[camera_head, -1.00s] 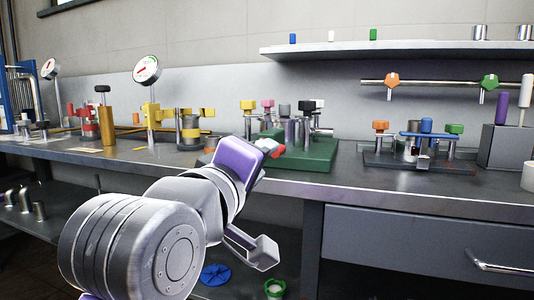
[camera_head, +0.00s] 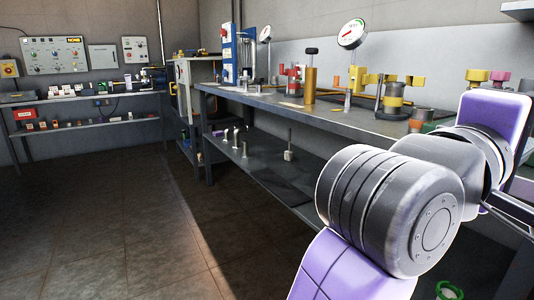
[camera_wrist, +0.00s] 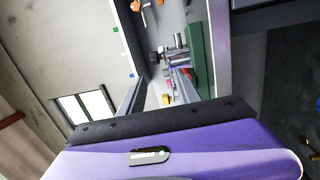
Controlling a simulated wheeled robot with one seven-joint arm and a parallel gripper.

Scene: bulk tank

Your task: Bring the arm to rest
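My arm (camera_head: 395,205) is folded up in the right part of the head view, in front of the workbench, with a large grey joint and purple links. Its far end runs off the right edge, so the fingertips do not show clearly there. In the wrist view my gripper (camera_wrist: 158,88) has its two grey fingers apart, with only background showing between them. It holds nothing that I can see. The wrist picture is tilted on its side.
The long grey workbench (camera_head: 345,120) runs along the right wall, carrying gauges and yellow fittings. A lower shelf (camera_head: 262,165) holds small metal parts. A second bench (camera_head: 90,98) with wall panels stands at the far left. The tiled floor (camera_head: 110,220) is clear at left.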

